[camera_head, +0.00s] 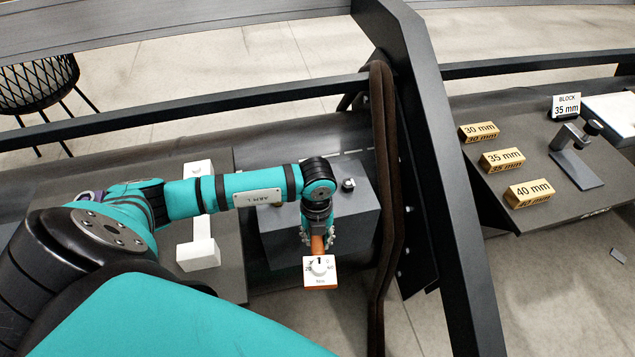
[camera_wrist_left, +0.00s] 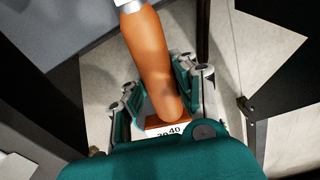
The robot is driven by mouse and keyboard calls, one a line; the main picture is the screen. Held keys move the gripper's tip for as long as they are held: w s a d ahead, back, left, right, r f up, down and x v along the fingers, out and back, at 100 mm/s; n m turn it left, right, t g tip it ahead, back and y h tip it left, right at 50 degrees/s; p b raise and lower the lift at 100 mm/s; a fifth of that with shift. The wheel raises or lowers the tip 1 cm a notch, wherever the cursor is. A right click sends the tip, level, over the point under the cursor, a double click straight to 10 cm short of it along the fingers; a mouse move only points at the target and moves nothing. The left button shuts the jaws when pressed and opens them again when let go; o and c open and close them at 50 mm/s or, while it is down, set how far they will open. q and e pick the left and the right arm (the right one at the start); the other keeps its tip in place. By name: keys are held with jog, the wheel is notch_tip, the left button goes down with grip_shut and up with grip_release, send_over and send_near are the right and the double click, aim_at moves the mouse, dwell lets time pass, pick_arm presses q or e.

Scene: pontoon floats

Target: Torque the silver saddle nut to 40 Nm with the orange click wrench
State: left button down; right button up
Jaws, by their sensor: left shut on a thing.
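My left gripper (camera_head: 317,236) is shut on the orange handle of the click wrench (camera_head: 318,246). In the left wrist view the fingers (camera_wrist_left: 157,95) lie on both sides of the orange handle (camera_wrist_left: 148,55), and a silver-white part shows at its top end. A white dial (camera_head: 320,268) with an orange edge sits at the handle's near end; its exact setting is too small to read. A small silver piece, probably the saddle nut (camera_head: 348,184), stands on top of a grey block (camera_head: 290,240), just right of my wrist. The wrench's head is hidden in the head view.
A dark post (camera_head: 435,180) and brown hoses (camera_head: 385,150) rise right of the block. A white bracket (camera_head: 201,238) stands left. On the right table, yellow blocks marked 30 (camera_head: 479,132), 35 (camera_head: 502,160) and 40 mm (camera_head: 530,192) lie beside a metal stand (camera_head: 577,165).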

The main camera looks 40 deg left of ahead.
pick_arm(q)
jog(key=shift+a, duration=0.1)
jog(key=shift+s+a+m, duration=0.3)
jog(key=shift+a+m, duration=0.15)
jog(key=shift+m, duration=0.05)
jog(key=shift+s+a, duration=0.15)
jog(key=shift+a, duration=0.05)
dwell(0.4)
jog(key=shift+s+a+m, duration=0.25)
jog(key=shift+a+m, duration=0.15)
jog(key=shift+m, duration=0.1)
jog(key=shift+a, duration=0.15)
jog(key=shift+s+a+m, duration=0.25)
jog(key=shift+a+m, duration=0.15)
jog(key=shift+m, duration=0.1)
jog(key=shift+s+a+m+b, duration=0.15)
jog(key=shift+a+m+b, duration=0.2)
jog(key=shift+a, duration=0.1)
dwell(0.4)
jog(key=shift+s+a+m, duration=0.1)
jog(key=shift+a+m, duration=0.15)
